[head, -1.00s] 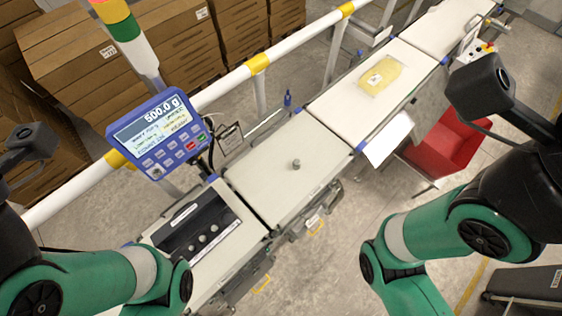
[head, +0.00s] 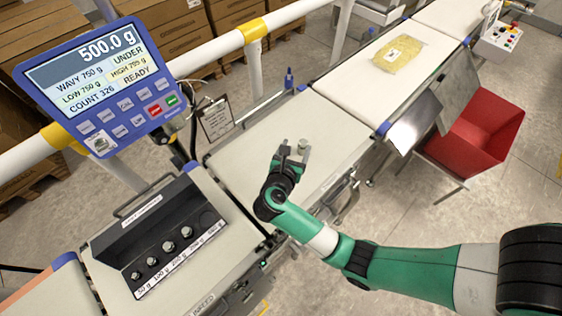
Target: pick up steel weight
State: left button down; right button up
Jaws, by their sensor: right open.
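A small steel weight (head: 303,143) stands on the pale weighing belt (head: 255,140) in the middle of the head view. My right gripper (head: 294,153) is open, with its fingers pointing toward the far side of the belt. Its right fingertip overlaps the lower part of the weight in the picture; I cannot tell whether they touch. The weight is not clearly between the fingers. More steel weights (head: 168,247) sit in a row in a black rack (head: 150,222) at the lower left. My left gripper is out of view.
A blue display (head: 101,87) at the upper left reads 500.0 g and UNDER. A yellow bag (head: 398,53) lies on the farther belt. A red bin (head: 483,132) stands at the right. A white guard rail (head: 200,60) runs behind the belts.

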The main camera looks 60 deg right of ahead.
jog(key=b, duration=0.2)
send_near(302, 147)
jog(key=x, duration=0.3)
jog(key=shift+f, duration=0.2)
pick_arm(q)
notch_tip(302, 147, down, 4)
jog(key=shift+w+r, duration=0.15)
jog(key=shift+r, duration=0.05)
pick_arm(e)
jog(key=shift+d+r, duration=0.1)
jog(key=b+x, duration=0.1)
jog(key=x, duration=0.5)
jog(key=shift+d, duration=0.2)
jog(key=b+x, duration=0.2)
jog(key=x, duration=0.3)
jog(key=shift+d, duration=0.15)
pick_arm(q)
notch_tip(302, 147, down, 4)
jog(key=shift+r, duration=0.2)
pick_arm(e)
jog(key=shift+r, duration=0.1)
jog(key=shift+c, duration=0.2)
grip_shut()
